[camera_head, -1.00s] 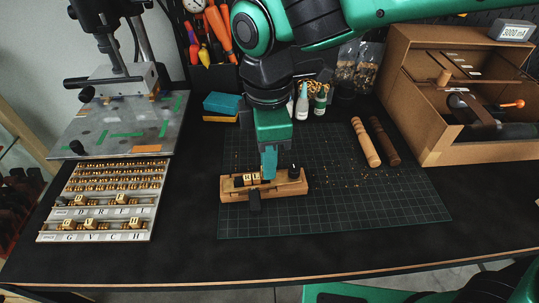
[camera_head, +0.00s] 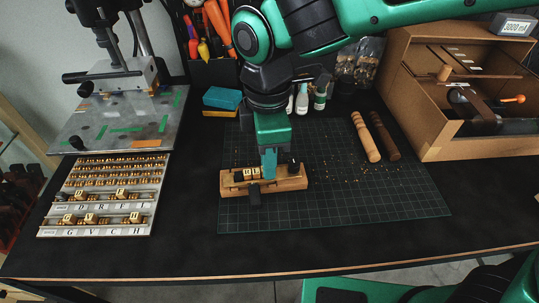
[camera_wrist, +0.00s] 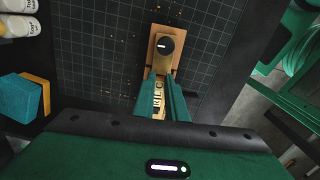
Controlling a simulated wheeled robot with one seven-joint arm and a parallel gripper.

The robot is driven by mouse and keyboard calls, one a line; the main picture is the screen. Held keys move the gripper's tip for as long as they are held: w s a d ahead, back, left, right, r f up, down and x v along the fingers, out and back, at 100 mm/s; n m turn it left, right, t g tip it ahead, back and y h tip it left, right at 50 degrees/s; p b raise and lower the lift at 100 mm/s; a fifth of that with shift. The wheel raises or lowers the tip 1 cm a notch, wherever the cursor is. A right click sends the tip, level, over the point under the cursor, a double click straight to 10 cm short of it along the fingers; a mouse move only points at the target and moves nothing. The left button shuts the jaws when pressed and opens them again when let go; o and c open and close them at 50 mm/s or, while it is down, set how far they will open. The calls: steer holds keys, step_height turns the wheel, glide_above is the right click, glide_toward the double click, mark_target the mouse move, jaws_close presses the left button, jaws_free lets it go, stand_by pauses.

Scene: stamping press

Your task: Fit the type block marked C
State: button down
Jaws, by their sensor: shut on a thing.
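The wooden type holder (camera_head: 292,184) lies on the cutting mat, with a black knob at its right end and a dark clamp at its front. Brass type blocks (camera_head: 247,174) stand in its slot. My gripper (camera_head: 269,178) is at the holder, right of those blocks, fingers pointing down. In the wrist view, the fingers (camera_wrist: 163,92) flank a row of lettered faces, and the one nearest the knob looks like a C (camera_wrist: 158,85). My gripper is shut on this type block, which sits in line with the others. Its underside is hidden, so I cannot tell whether it is fully seated.
A type tray (camera_head: 105,196) with lettered rows stands at the left, below a press plate (camera_head: 90,125). Blue and yellow blocks (camera_head: 222,99) and small bottles stand behind. Two wooden handles (camera_head: 366,137) and an open cardboard box (camera_head: 430,145) are at the right. The mat's front is clear.

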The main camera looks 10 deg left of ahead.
steer(key=shift+f, duration=0.3)
steer(key=c, duration=1.7)
jaws_free()
steer(key=shift+r, duration=0.15)
steer(key=shift+r, duration=3.4)
